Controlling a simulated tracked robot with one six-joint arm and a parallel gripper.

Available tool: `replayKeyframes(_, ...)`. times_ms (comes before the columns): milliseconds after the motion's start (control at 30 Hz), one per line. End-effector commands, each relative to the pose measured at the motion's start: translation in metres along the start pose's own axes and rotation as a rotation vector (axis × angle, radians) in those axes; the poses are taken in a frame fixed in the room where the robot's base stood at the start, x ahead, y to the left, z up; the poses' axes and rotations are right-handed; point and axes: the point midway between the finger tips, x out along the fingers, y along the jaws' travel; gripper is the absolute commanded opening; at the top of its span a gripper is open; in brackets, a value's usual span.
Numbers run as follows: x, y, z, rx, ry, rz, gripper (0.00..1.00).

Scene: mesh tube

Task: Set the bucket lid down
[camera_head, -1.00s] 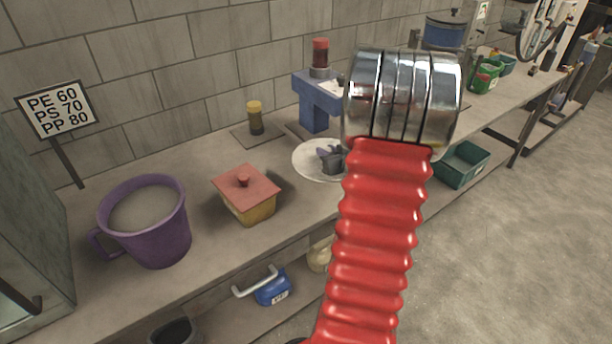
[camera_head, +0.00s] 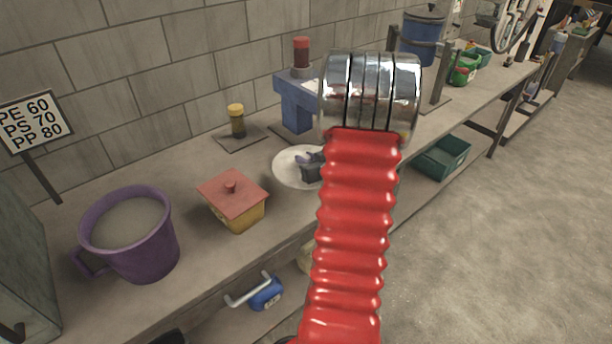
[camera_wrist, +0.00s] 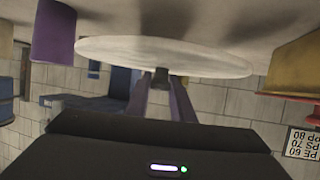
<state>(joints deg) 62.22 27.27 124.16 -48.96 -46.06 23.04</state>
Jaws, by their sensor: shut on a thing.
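The bucket lid (camera_head: 285,170) is a pale round disc, lying level over the middle of the counter in the head view. My gripper (camera_head: 312,168), partly hidden by my red ribbed arm, is on its upper side, shut on its small dark knob. In the wrist view, which is upside down, the lid (camera_wrist: 165,55) is edge-on, close to the counter surface. My gripper's fingers (camera_wrist: 160,84) meet at its centre there. I cannot tell whether the lid touches the counter. A blue bucket (camera_head: 422,42) stands at the back right.
A yellow box with a red lid (camera_head: 233,190) stands close left of the lid; a purple mug (camera_head: 140,245) is further left. A blue stand (camera_head: 294,105) and a yellow-capped jar (camera_head: 237,122) are behind. The counter's front edge is near.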

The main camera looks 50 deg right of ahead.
Motion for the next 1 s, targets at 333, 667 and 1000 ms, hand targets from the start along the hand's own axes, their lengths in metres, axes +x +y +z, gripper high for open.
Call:
replayKeyframes(333,0.008,-0.001,0.018,-0.001,0.001,-0.001,0.00)
replayKeyframes(667,0.012,-0.001,0.029,0.000,-0.001,-0.002,0.00)
replayKeyframes(1000,0.024,-0.001,0.057,-0.001,0.000,-0.001,0.00)
